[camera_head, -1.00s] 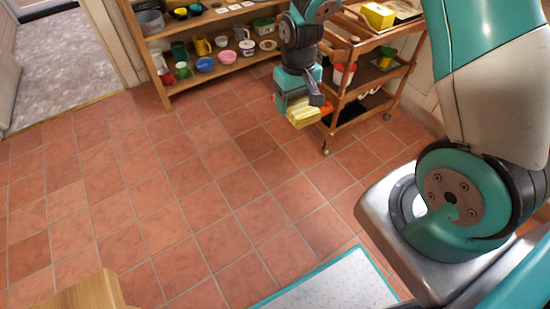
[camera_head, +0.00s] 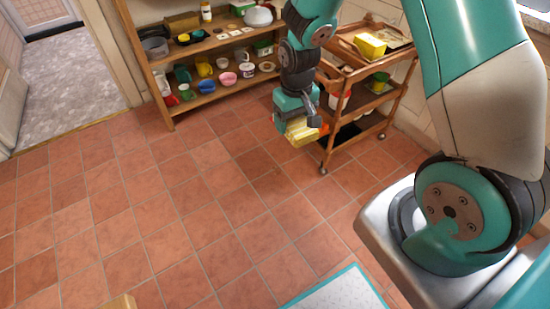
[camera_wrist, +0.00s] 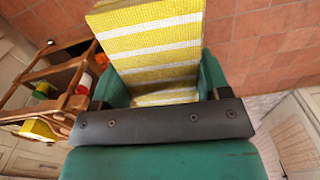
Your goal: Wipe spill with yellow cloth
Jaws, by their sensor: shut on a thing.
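The yellow cloth (camera_head: 299,133) has white stripes and is held in my gripper (camera_head: 304,125), above the tiled floor in front of the wooden cart. In the wrist view the striped cloth (camera_wrist: 152,45) fills the space between the two green fingers of my gripper (camera_wrist: 160,88). The gripper is shut on it. A slightly darker patch shows on the floor tiles (camera_head: 258,165) left of and below the cloth in the head view; I cannot tell whether it is the spill.
A wooden cart (camera_head: 325,150) with a yellow box (camera_head: 370,46) on top stands just right of my gripper. A wooden shelf (camera_head: 215,96) with cups and bowls is behind. A blue-edged white mat (camera_head: 340,295) lies at the front. Open floor is at left.

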